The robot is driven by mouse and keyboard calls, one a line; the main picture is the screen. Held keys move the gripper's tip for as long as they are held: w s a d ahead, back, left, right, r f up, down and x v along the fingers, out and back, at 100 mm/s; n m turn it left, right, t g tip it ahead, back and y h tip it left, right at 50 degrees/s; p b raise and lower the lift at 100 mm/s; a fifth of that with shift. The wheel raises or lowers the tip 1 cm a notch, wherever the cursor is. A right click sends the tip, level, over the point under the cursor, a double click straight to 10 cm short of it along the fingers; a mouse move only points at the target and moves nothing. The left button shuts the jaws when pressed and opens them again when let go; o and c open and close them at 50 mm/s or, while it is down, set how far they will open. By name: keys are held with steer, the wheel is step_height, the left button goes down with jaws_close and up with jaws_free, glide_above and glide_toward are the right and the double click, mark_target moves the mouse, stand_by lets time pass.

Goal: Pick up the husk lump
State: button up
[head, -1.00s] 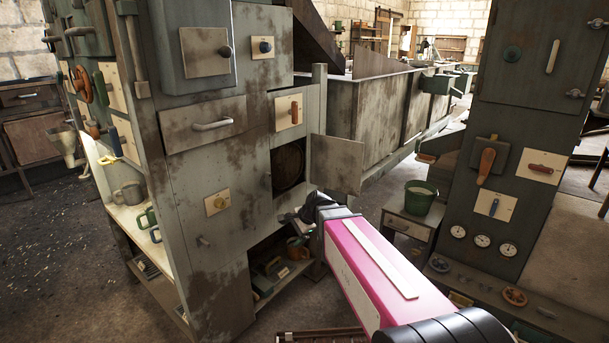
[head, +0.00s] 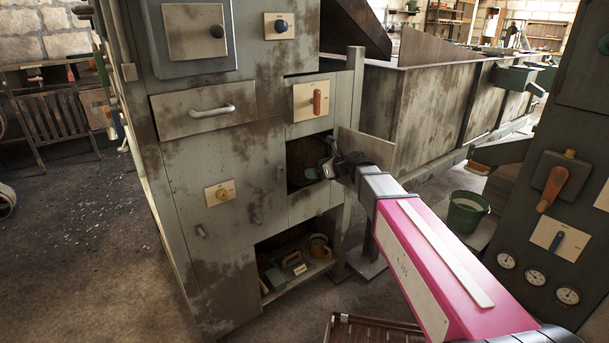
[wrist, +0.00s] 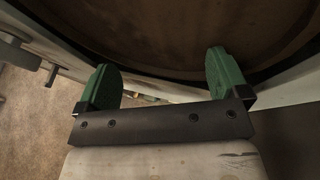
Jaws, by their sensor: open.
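My gripper (head: 322,170) is at the mouth of a dark square opening (head: 296,180) in the grey cabinet. In the wrist view, its two green fingers (wrist: 165,78) are spread wide and hold nothing. A large brown rounded surface with a dark rim (wrist: 190,35) fills the area ahead of the fingers. I cannot make out the husk lump in either view. Some tiny pale and orange bits show low between the fingers, too small to identify.
The opening's small hinged door (head: 366,150) stands open, close beside my wrist on the right. Below is an open shelf (head: 300,282) holding tools and a brown mug. A green bucket (head: 466,212) stands to the right.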

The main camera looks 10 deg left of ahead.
mark_target(301, 169)
steer(key=x, duration=0.8)
steer(key=shift+w+f, duration=0.15)
steer(key=shift+w, duration=0.2)
steer(key=c, duration=1)
